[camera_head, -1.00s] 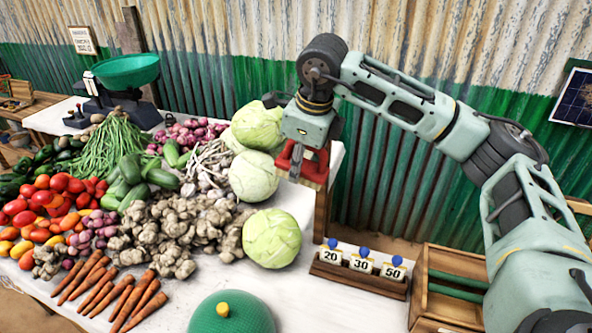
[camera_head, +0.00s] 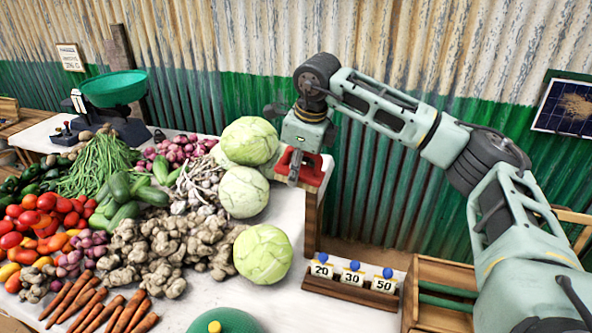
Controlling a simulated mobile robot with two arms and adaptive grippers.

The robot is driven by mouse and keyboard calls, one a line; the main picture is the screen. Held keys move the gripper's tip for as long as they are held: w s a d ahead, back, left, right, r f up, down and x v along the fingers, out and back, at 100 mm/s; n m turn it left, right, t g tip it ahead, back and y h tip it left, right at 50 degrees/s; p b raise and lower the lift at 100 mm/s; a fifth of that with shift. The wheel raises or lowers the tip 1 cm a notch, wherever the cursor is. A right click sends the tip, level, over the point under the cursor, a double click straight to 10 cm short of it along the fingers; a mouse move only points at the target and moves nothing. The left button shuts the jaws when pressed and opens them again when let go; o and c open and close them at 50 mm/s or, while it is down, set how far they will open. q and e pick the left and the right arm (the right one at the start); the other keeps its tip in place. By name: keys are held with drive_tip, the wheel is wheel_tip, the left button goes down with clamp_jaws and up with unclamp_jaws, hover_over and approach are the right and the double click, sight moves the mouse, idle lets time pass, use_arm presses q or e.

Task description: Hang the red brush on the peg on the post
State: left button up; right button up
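The red brush (camera_head: 313,172) is at the fingers of my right gripper (camera_head: 295,168), above the right edge of the white table (camera_head: 283,215). A grey finger crosses in front of the red body, and the gripper appears shut on the brush. The bristles are not clearly visible. A dark upright wooden post (camera_head: 122,48) stands against the wall behind the scale at the far left. I cannot make out a peg on it. My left gripper is not in view.
Several cabbages (camera_head: 243,192) lie just left of the gripper, with heaped vegetables beyond. A green scale (camera_head: 113,88) stands far left. A rack of price tags (camera_head: 350,290) and a wooden crate (camera_head: 440,272) are lower right. The corrugated wall (camera_head: 400,75) is behind.

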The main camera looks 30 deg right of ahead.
drive_tip(key=shift+w+d, duration=0.6)
drive_tip(key=shift+w, duration=0.1)
drive_tip(key=shift+w+d+f+p, duration=0.2)
drive_tip(key=shift+w+d+p, duration=0.3)
drive_tip(key=shift+d, duration=0.3)
drive_tip(key=shift+d+f, duration=0.15)
drive_tip(key=shift+d, duration=0.05)
drive_tip(key=o, duration=1.2)
drive_tip(key=shift+w+d, duration=0.1)
